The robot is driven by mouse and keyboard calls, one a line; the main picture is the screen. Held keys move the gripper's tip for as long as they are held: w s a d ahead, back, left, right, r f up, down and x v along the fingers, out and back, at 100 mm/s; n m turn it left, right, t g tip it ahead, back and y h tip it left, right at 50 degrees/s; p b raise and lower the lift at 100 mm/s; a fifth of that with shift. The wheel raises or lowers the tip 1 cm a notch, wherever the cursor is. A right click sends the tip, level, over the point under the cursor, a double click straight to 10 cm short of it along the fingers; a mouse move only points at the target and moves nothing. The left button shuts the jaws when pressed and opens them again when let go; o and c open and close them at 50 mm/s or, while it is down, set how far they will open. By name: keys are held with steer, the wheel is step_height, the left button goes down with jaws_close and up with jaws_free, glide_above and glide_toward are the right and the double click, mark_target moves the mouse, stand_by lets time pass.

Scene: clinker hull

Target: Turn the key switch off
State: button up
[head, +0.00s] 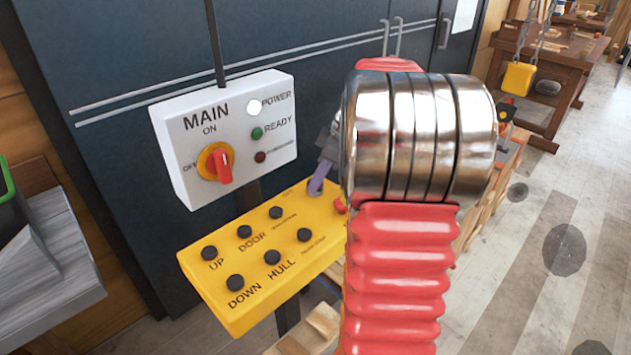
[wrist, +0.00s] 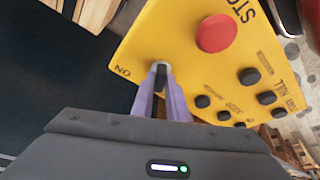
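In the head view my gripper (head: 319,178) reaches the right end of the yellow panel (head: 222,308), and my arm hides much of that end.
A red STOP button (wrist: 216,33) sits close to the fingers. Several black buttons (head: 273,257) line the yellow panel. Above it hangs a white MAIN box (head: 236,105) with a red knob (head: 217,166). A dark cabinet (head: 110,60) stands behind; floor (head: 545,210) is open on the right.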

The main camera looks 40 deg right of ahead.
steer(key=o, duration=0.4)
steer(key=v, duration=1.3)
steer(key=shift+d+r, duration=0.15)
steer(key=shift+r, duration=0.25)
steer(key=shift+m, duration=0.3)
